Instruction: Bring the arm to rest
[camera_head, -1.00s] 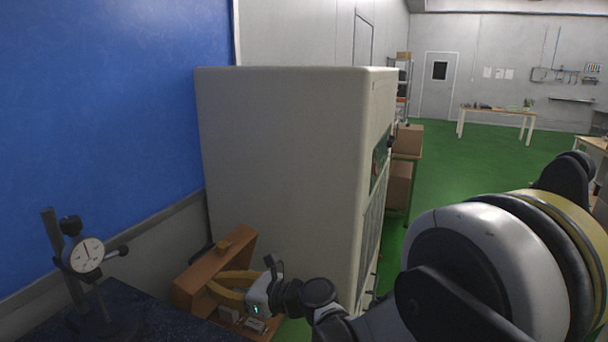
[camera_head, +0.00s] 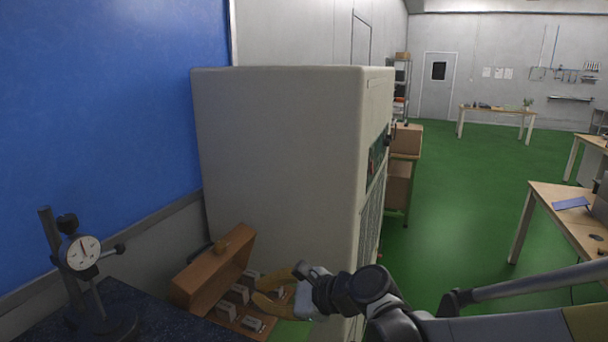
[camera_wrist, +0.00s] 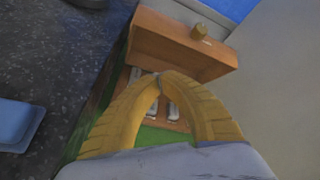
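My gripper (camera_head: 262,300) has yellow curved fingers and shows low in the middle of the head view, beside an open wooden case. In the wrist view the fingertips (camera_wrist: 158,77) meet, with nothing seen between them. The wooden case (camera_head: 213,272) has its lid up and holds several small grey metal blocks (camera_head: 238,294). In the wrist view the case lid (camera_wrist: 170,45) stands beyond the fingers, and blocks show behind and between them. My arm reaches in from the right.
A dial gauge (camera_head: 82,253) on a stand rises from a dark granite plate (camera_head: 160,325) at lower left. A large beige cabinet (camera_head: 280,150) stands close behind the case. A wooden table (camera_head: 560,205) is at right. Green floor (camera_head: 460,190) is open between.

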